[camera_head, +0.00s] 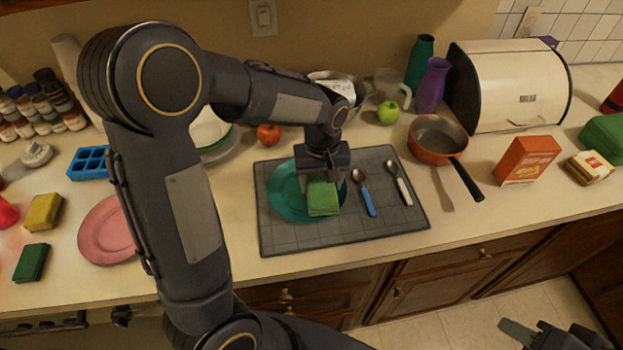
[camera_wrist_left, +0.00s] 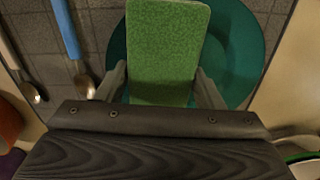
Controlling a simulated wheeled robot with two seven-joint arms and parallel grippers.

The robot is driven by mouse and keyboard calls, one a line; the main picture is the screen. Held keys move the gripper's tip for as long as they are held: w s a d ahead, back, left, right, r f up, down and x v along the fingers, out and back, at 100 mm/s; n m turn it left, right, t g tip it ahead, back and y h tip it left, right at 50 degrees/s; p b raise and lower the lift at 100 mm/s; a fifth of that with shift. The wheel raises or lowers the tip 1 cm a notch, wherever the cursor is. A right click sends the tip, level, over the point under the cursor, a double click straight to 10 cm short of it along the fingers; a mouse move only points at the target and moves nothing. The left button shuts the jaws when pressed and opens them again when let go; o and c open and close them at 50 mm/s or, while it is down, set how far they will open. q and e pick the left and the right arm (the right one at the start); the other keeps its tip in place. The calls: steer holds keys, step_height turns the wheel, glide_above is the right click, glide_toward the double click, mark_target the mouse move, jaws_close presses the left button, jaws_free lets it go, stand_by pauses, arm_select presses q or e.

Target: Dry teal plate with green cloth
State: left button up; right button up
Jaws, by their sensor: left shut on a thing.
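The teal plate (camera_head: 284,196) lies on the grey mat, left of its middle. My left gripper (camera_head: 322,178) points down over the plate and is shut on the green cloth (camera_head: 323,199), a folded block. The cloth is over the right part of the plate; I cannot tell whether it touches it. In the left wrist view the cloth (camera_wrist_left: 165,45) sits between the two fingers, with the teal plate (camera_wrist_left: 236,45) behind it. My right gripper (camera_head: 555,336) is partly in view at the bottom right, away from the counter; its opening is unclear.
The grey mat (camera_head: 400,222) also holds a blue-handled spoon (camera_head: 366,198) and a white-handled spoon (camera_head: 402,186). An orange pan (camera_head: 437,140) stands to the right. A pink plate (camera_head: 103,232), yellow sponge (camera_head: 43,212) and dark green sponge (camera_head: 31,262) lie left.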

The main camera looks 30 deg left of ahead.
arm_select(q)
steer(key=shift+s+a, duration=0.3)
steer(key=shift+a, duration=0.55)
steer(key=shift+s+a, duration=0.25)
steer(key=shift+a, duration=0.55)
steer(key=shift+s+a, duration=0.3)
steer(key=shift+a, duration=0.6)
steer(key=shift+s+a, duration=0.3)
steer(key=shift+a, duration=0.55)
steer(key=shift+w+d, duration=0.55)
steer(key=shift+d, duration=0.5)
steer(key=shift+w+d, duration=0.6)
steer(key=shift+d, duration=0.45)
steer(key=shift+w+d, duration=0.55)
steer(key=shift+d, duration=0.5)
steer(key=shift+s+a, duration=1.2)
steer(key=shift+a, duration=0.2)
steer(key=shift+s+a, duration=1.15)
steer(key=shift+a, duration=0.25)
steer(key=shift+w+d+f, duration=0.1)
steer(key=shift+w+d, duration=0.65)
steer(key=shift+d, duration=0.2)
steer(key=shift+w+d, duration=0.7)
steer(key=shift+d, duration=0.3)
steer(key=shift+w+d+f, duration=0.1)
steer(key=shift+w+d, duration=0.65)
steer(key=shift+d, duration=0.2)
steer(key=shift+r+p, duration=2.6)
steer(key=shift+r, duration=0.5)
